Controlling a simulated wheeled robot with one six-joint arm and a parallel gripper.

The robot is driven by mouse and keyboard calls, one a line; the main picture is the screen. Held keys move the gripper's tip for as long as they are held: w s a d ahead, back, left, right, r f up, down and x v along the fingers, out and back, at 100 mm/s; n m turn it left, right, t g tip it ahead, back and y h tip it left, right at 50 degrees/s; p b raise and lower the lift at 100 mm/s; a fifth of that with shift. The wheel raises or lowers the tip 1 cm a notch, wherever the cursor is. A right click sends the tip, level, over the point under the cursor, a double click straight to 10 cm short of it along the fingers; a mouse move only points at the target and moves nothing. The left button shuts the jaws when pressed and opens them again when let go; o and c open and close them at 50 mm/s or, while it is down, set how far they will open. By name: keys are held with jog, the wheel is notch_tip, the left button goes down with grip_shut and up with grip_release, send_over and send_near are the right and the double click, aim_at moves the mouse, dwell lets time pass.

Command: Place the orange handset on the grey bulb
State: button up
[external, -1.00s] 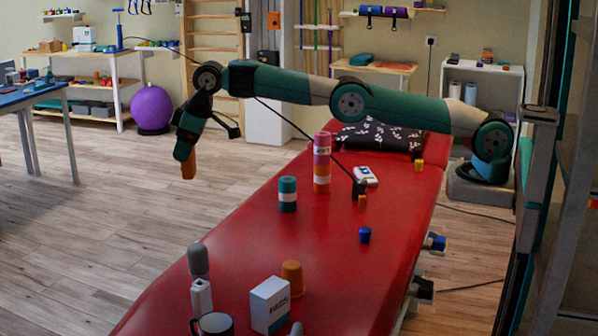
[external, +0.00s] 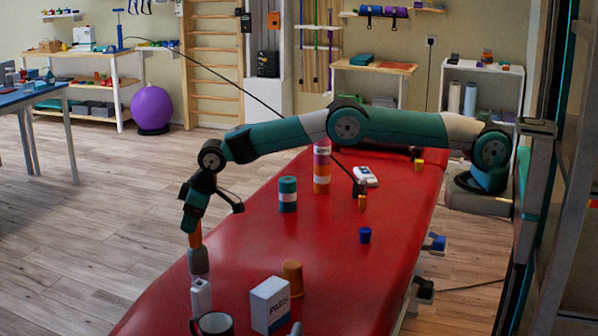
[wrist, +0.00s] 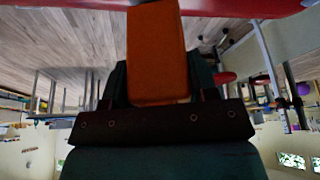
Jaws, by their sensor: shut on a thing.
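My gripper (external: 193,224) is shut on the orange handset (external: 195,238) and points down over the near left edge of the red treatment table. In the wrist view the orange handset (wrist: 155,50) sticks out from between the jaws (wrist: 157,88). The grey bulb (external: 198,263) stands upright on the table, directly below the handset in the external view. The handset's lower end meets or overlaps the bulb's top there; I cannot tell whether they touch. The bulb does not show clearly in the wrist view.
A white bottle (external: 201,298), dark mug (external: 215,324), white box (external: 270,305) and orange cup (external: 292,275) stand close by on the red table (external: 330,255). A teal-and-white roll (external: 287,194), a stacked column (external: 321,170) and a blue cup (external: 365,235) stand farther back.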

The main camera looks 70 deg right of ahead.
jog(key=shift+f, duration=0.1)
jog(key=shift+f, duration=0.15)
jog(key=o, duration=1)
